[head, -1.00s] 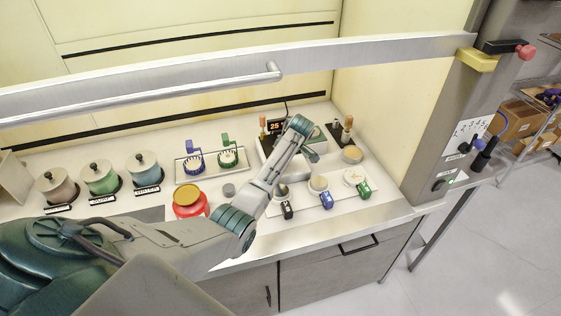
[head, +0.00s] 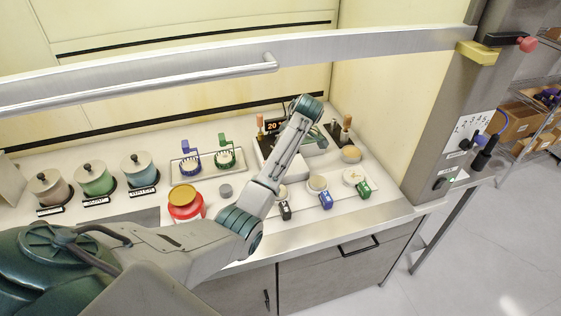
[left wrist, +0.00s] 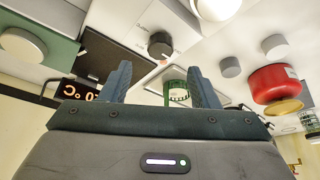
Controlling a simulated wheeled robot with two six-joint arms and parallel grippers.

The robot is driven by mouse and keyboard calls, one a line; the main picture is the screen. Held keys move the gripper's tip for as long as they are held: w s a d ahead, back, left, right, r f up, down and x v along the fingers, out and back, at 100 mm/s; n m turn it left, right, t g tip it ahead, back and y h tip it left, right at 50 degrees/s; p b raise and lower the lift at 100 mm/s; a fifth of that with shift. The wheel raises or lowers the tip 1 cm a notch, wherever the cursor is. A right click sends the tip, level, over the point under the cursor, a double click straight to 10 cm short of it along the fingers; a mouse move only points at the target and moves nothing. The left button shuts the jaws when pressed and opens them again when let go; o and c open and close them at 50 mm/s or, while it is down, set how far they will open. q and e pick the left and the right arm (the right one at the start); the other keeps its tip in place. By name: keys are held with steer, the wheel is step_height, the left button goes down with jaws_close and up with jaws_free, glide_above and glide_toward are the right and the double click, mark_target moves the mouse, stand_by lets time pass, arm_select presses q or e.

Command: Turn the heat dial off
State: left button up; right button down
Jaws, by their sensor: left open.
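The heater unit's display (head: 273,126) reads 20 in the head view, and it shows upside down in the left wrist view (left wrist: 76,91). A dark round knob (left wrist: 160,44), which looks like the heat dial, sits on a pale panel in the left wrist view. My left gripper (left wrist: 157,71) is open, with nothing held between its fingers. The knob appears just beyond the fingertips, between them in the picture; I cannot tell the gap. In the head view my left forearm hides the knob and most of the gripper. My right gripper is not in view.
A red jar (head: 186,206) with a yellow lid stands left of my forearm. A tray (head: 205,165) with blue and green handled items stands behind it. Lidded canisters (head: 94,180) line the left. A raised sash bar (head: 380,46) crosses above the bench.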

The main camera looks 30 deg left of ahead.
arm_select(q)
steer(key=b+v, duration=0.1)
steer(key=v, duration=0.2)
steer(key=shift+r, duration=0.25)
steer(key=shift+s+d+f, duration=0.1)
